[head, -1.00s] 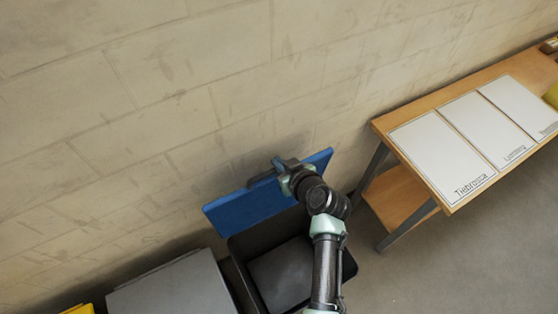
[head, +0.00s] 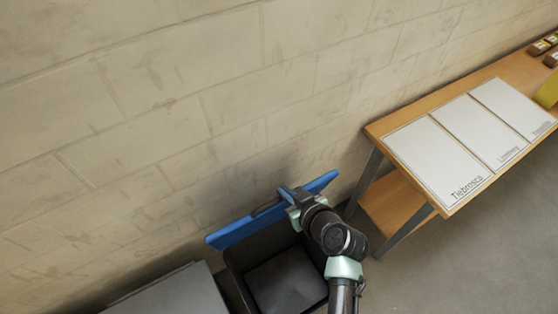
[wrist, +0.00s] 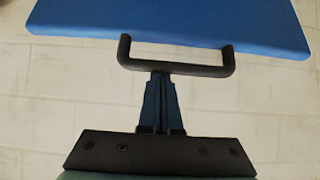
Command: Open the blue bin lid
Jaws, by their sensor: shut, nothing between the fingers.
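The blue bin lid (head: 235,232) is swung up at the back of the dark bin (head: 236,262), near the wall. In the head view I see it almost edge-on. In the wrist view the blue lid (wrist: 180,22) fills the top, with a black bar handle (wrist: 178,68) along its lower edge. My gripper (wrist: 160,80) is shut, its fingertips at the handle bar with nothing between them. In the head view my gripper (head: 284,192) is at the lid's upper side, and the handle is partly hidden by it. The bin's mouth is uncovered, with a dark grey interior showing.
A grey-lidded bin (head: 172,294) stands to the left. A wooden table (head: 385,130) with white sheets (head: 436,160) and a lower shelf stands to the right. The block wall (head: 150,120) is close behind the lid. Grey floor (head: 480,260) is free at the lower right.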

